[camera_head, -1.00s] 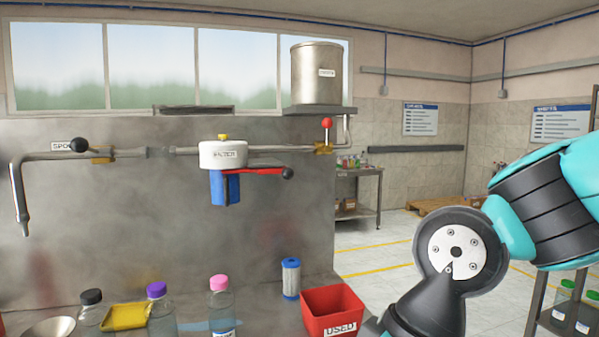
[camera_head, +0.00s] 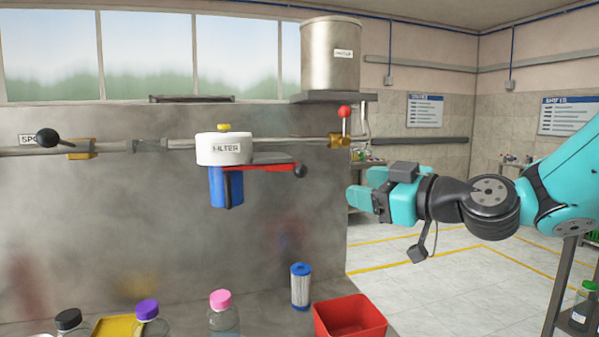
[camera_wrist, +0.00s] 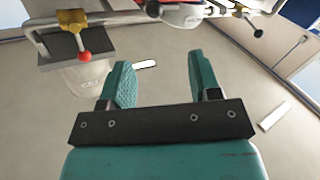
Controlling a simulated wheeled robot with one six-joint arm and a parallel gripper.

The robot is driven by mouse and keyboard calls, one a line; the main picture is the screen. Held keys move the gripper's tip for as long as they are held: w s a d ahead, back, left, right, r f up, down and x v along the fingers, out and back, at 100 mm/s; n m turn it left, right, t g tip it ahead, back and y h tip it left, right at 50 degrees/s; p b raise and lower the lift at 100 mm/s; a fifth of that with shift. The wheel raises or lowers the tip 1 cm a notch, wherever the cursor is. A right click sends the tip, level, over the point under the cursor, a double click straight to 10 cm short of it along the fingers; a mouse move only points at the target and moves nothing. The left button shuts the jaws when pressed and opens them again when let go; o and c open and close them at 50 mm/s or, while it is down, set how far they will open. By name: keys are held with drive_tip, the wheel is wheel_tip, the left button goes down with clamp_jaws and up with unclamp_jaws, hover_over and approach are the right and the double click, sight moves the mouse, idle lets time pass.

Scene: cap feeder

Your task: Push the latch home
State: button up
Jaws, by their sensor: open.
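The filter has a white head (camera_head: 224,149) with a yellow knob on top and a blue housing (camera_head: 226,187) below, fixed on the pipe along the grey panel. A red bar (camera_head: 268,168) with a black knob (camera_head: 299,171) sticks out to the right under the head; I take it for the latch. In the wrist view the black knob (camera_wrist: 153,8) and the white head (camera_wrist: 182,20) show at the top edge. My teal gripper (camera_head: 358,187) is open and empty, to the right of the black knob, pointing left and apart from it. It also shows in the wrist view (camera_wrist: 158,72).
A valve with a red ball (camera_head: 345,112) and a steel tank (camera_head: 331,57) stand above my gripper. A black-knobbed spout lever (camera_head: 47,138) is at the left. Below are a spare cartridge (camera_head: 301,286), a red bin (camera_head: 349,317) and capped bottles (camera_head: 223,314).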

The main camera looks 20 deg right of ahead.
sight(305, 170)
drive_tip(key=p+x, duration=0.3)
drive_tip(key=x, duration=0.2)
drive_tip(key=p+x, duration=0.2)
drive_tip(key=x, duration=0.4)
drive_tip(key=r+p+x, duration=0.1)
drive_tip(key=p+x, duration=0.2)
drive_tip(key=x, duration=0.2)
drive_tip(key=shift+w+d+f+p, duration=0.1)
drive_tip(key=shift+w+d+p, duration=0.15)
drive_tip(key=shift+w+p, duration=0.1)
drive_tip(key=shift+w+a+f, duration=0.15)
drive_tip(key=shift+w+a, duration=0.05)
drive_tip(key=shift+w, duration=0.2)
clamp_jaws()
drive_tip(key=shift+d, duration=0.1)
